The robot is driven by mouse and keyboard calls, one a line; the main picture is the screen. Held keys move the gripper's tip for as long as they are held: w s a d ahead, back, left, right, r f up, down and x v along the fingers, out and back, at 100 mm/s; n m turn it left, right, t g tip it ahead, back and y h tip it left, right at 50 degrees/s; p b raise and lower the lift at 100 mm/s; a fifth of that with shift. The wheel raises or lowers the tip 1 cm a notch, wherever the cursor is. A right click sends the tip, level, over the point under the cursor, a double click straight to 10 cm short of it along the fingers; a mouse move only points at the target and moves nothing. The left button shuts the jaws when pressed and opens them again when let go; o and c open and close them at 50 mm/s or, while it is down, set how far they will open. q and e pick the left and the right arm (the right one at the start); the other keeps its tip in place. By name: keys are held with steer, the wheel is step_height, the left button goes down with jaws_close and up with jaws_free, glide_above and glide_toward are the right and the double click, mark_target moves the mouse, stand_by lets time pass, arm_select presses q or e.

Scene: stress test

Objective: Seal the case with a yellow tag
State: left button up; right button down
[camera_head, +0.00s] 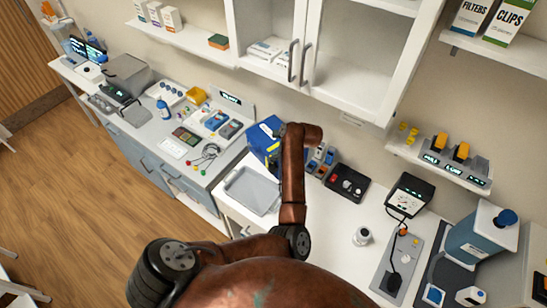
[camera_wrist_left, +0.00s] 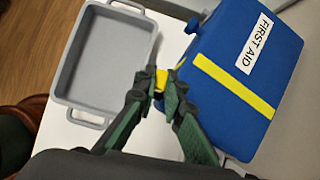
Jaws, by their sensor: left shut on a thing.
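The blue first aid case (camera_wrist_left: 250,80) stands on the white counter at the right of the left wrist view, with a yellow stripe across it and a white label. In the head view the case (camera_head: 261,138) is partly hidden behind my arm. My left gripper (camera_wrist_left: 161,84) is shut on a small yellow tag (camera_wrist_left: 161,79), beside the case's left edge. The gripper's fingers hide part of the tag. I cannot tell whether the tag touches the case. My right gripper is in neither view.
An empty grey tray (camera_wrist_left: 98,58) lies left of the case, close to my left gripper; it also shows in the head view (camera_head: 250,190). A dark switch panel (camera_head: 346,183) is right of my arm. Cabinets (camera_head: 320,45) hang above. The counter front is mostly clear.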

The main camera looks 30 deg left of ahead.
arm_select(q)
steer(key=shift+f+b, duration=1.2)
steer(key=shift+f, duration=0.3)
steer(key=o, duration=0.8)
step_height(320, 180, up, 10)
steer(key=shift+r, duration=0.1)
stand_by(0.3)
steer(key=shift+a, duration=0.1)
stand_by(0.3)
